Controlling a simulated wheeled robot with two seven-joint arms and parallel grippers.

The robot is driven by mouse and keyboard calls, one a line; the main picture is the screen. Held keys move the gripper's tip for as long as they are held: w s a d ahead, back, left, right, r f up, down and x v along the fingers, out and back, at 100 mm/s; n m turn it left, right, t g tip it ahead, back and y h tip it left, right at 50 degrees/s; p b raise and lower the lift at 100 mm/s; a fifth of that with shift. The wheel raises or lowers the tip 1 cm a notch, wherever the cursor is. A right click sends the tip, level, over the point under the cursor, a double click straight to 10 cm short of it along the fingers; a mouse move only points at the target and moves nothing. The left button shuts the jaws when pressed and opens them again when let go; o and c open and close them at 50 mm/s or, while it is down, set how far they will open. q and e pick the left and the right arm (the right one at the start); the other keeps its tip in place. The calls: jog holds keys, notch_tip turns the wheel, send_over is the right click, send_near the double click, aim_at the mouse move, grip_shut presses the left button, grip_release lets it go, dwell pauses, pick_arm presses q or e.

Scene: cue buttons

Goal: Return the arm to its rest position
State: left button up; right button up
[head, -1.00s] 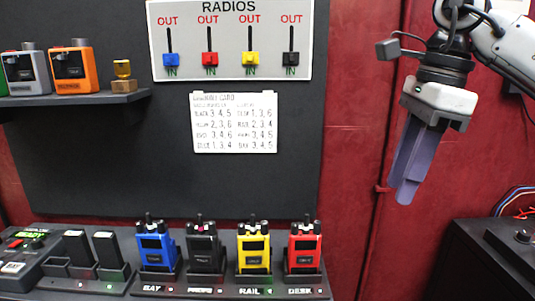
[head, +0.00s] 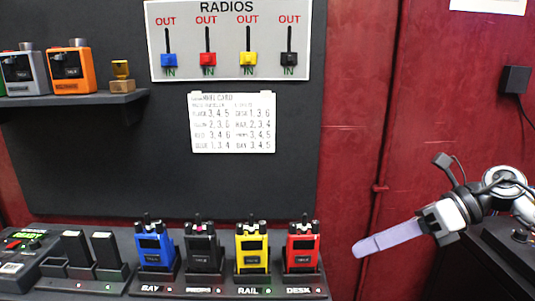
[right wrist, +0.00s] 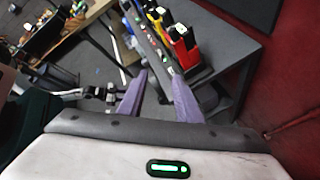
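My right arm comes in from the right edge of the head view, low, in front of the red wall. My right gripper (head: 362,247) points left with its pale purple fingers, to the right of the radio rack and apart from it. In the right wrist view the two fingers (right wrist: 160,76) stand apart with nothing between them, so it is open and empty. My left gripper does not show in the head view.
Blue (head: 155,248), dark (head: 204,250), yellow (head: 252,250) and red (head: 301,248) radios stand in a rack. Above are a card (head: 232,122) and a RADIOS panel (head: 230,15) with coloured sliders. A shelf (head: 80,106) is at left, a dark cabinet (head: 470,262) at lower right.

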jog(key=s+d+f+m+t+h, duration=0.1)
jog(key=d+f+m+t+h, duration=0.15)
jog(key=f+m+t, duration=0.6)
jog(key=s+d+f+m+t+h, duration=0.1)
jog(key=d+f+m+t, duration=0.25)
jog(key=f+m, duration=1.05)
jog(key=s+d+f+m+g+h, duration=0.35)
jog(key=s+d+f+m, duration=0.25)
jog(key=s+f, duration=0.3)
jog(key=s+d+f+m+g+h, duration=0.2)
jog(key=s+d+f+m+h, duration=0.35)
jog(key=s, duration=0.55)
jog(key=s+a+f+m+y, duration=0.1)
jog(key=a+m, duration=0.3)
jog(key=a, duration=0.6)
jog(key=s+a+f+m+y, duration=0.1)
jog(key=a+m, duration=0.4)
jog(key=a, duration=0.5)
jog(key=shift+f+t+y, duration=0.35)
jog(key=shift+f+y, duration=0.2)
jog(key=shift+f, duration=0.35)
